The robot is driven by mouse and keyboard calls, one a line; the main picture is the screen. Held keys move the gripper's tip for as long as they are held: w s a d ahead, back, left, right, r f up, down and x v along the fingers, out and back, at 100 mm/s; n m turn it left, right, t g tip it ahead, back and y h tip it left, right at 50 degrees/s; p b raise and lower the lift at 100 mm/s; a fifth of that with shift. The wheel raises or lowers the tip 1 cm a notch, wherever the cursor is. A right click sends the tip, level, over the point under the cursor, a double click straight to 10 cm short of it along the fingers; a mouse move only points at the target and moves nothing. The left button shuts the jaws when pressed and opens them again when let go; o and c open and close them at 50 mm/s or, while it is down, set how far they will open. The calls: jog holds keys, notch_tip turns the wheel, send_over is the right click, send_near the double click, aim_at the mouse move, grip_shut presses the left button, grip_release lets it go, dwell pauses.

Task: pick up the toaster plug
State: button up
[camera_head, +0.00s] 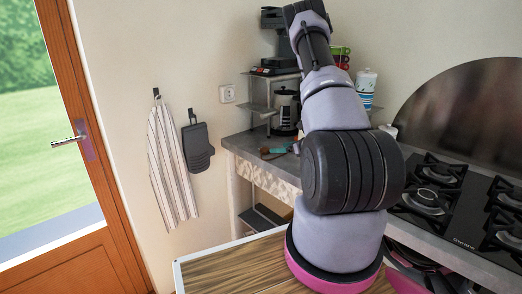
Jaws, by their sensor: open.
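I cannot make out the toaster plug in the head view. Small items lie on the grey counter (240,142) left of my arm: a teal one (280,150) and a dark one beside it. They are too small to identify. A white wall socket (227,93) on the wall above the counter's left end looks empty. No clear toaster shows; a black appliance (275,52) stands on top of a shelf unit, partly behind my arm. My arm rises through the middle of the view and hides part of the counter. My gripper is not visible.
A black gas hob (430,190) is at the right. A dark and silver appliance (285,108) stands on the counter by the shelf. A striped towel (172,160) and grey oven mitt (197,146) hang on the wall. A wooden door (100,195) is at the left.

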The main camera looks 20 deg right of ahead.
aim_at(266, 148)
jog(key=x, duration=0.9)
jog(key=shift+s+a, duration=0.1)
jog(key=shift+a, duration=0.15)
grip_shut()
jog(key=shift+r, duration=0.1)
